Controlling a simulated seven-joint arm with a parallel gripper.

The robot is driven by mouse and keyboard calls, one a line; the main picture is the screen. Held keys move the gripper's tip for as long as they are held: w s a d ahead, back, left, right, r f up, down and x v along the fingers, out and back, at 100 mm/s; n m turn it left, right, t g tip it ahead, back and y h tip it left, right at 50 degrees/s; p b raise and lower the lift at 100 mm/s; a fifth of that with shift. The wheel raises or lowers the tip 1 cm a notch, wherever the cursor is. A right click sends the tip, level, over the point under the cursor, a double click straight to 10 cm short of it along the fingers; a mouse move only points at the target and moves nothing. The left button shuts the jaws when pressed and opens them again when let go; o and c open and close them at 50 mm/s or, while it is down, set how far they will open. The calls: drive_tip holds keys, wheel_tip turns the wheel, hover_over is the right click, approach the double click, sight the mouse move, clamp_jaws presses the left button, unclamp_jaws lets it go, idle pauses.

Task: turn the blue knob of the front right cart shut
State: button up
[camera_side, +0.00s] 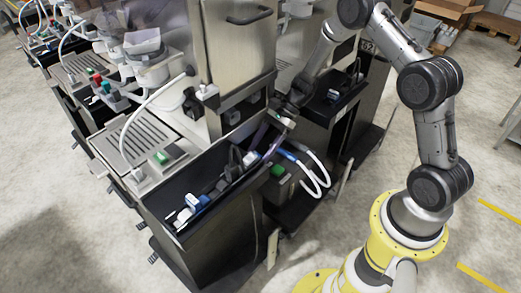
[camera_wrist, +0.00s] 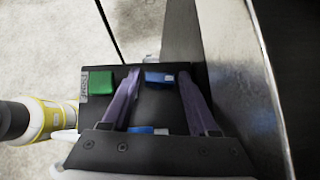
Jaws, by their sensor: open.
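In the wrist view a blue knob (camera_wrist: 160,77) sits on a dark panel (camera_wrist: 150,105), to the right of a green knob (camera_wrist: 100,82). My gripper (camera_wrist: 159,73) is open, with one finger on each side of the blue knob as seen in this view. The right finger looks closer to it; I cannot tell whether either finger touches it. In the side view my gripper (camera_side: 268,134) reaches down beside the front cart (camera_side: 205,235). The green knob (camera_side: 278,170) shows there near white hoses; the blue knob is hard to make out there.
A steel cabinet (camera_side: 235,45) rises close behind my gripper, and a metal wall (camera_wrist: 232,70) fills the right of the wrist view. White hoses (camera_side: 318,175) loop beside the cart. An open trough (camera_side: 182,190) holds blue and white parts. Floor (camera_side: 60,240) is clear at lower left.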

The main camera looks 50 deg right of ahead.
drive_tip(key=shift+c, duration=0.2)
clamp_jaws()
idle(0.3)
drive_tip(key=m+t, duration=0.1)
drive_tip(key=m, duration=0.1)
drive_tip(key=m+t+h, duration=0.1)
drive_tip(key=m+t, duration=0.1)
drive_tip(key=m+t+h, duration=0.1)
drive_tip(key=m, duration=0.1)
drive_tip(key=shift+s+a+t, duration=0.2)
drive_tip(key=shift+s+t, duration=0.1)
drive_tip(key=shift+s, duration=0.05)
drive_tip(key=m+t+h, duration=0.1)
drive_tip(key=m, duration=0.1)
drive_tip(key=m+t+h, duration=0.1)
drive_tip(key=m, duration=0.1)
drive_tip(key=shift+s+a+h, duration=0.1)
drive_tip(key=shift+a+h, duration=0.1)
drive_tip(key=shift+h, duration=0.1)
drive_tip(key=shift+a+m+t+h, duration=0.1)
drive_tip(key=shift+m+t+h, duration=0.3)
drive_tip(key=shift+m+h, duration=0.7)
drive_tip(key=shift+m, duration=0.7)
